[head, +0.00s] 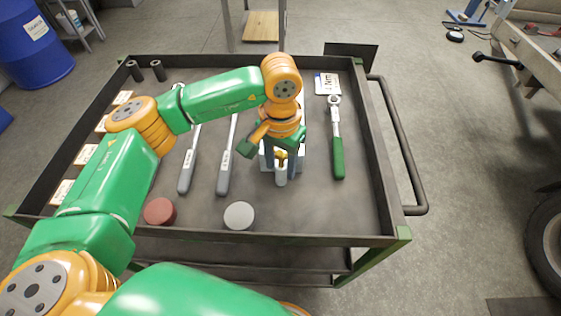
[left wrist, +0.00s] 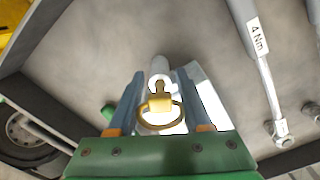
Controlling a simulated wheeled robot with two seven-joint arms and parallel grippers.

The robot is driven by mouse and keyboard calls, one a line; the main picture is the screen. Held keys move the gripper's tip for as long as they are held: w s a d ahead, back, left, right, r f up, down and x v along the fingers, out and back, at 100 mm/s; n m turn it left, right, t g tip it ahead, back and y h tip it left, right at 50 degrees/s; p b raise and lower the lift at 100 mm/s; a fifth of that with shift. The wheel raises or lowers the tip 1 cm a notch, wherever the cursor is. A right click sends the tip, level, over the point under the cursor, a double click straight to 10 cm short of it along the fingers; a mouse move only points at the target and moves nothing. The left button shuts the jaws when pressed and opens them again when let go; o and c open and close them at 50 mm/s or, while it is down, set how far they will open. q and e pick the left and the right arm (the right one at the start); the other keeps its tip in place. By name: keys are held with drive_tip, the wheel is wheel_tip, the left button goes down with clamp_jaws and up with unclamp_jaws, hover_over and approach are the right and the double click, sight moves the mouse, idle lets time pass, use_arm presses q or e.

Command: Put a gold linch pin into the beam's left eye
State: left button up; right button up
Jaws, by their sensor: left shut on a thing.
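My left gripper (head: 281,170) points down over the tool cart. It is shut on a gold linch pin (head: 281,155), at the right of the cart's middle. In the left wrist view the pin's ring (left wrist: 158,112) shows between the two blue-grey fingers. A pale upright cylinder (left wrist: 159,68) is just beyond the pin's head; I cannot tell whether the pin's shank is still in it. A pale block lies behind the fingers. The trailer frame (head: 540,55) is at the far right, but I cannot make out the beam's left eye. My right gripper is not in view.
The dark cart has a raised rim (head: 310,238) and a side handle (head: 405,150). On it lie a green-handled wrench (head: 338,155), grey-handled wrenches (head: 226,165), a red disc (head: 159,211) and a pale disc (head: 239,215). A blue drum (head: 38,45) stands back left.

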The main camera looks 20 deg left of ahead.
sight(281, 154)
use_arm(q)
drive_tip(key=shift+f+b, duration=1)
drive_tip(key=shift+f, duration=0.15)
drive_tip(key=o, duration=1.3)
drive_tip(key=shift+r, duration=0.1)
drive_tip(key=shift+c, duration=0.2)
drive_tip(key=shift+s+d, duration=0.1)
wheel_tip(281, 154, up, 6)
drive_tip(key=shift+r, duration=0.6)
drive_tip(key=shift+s+f, duration=0.1)
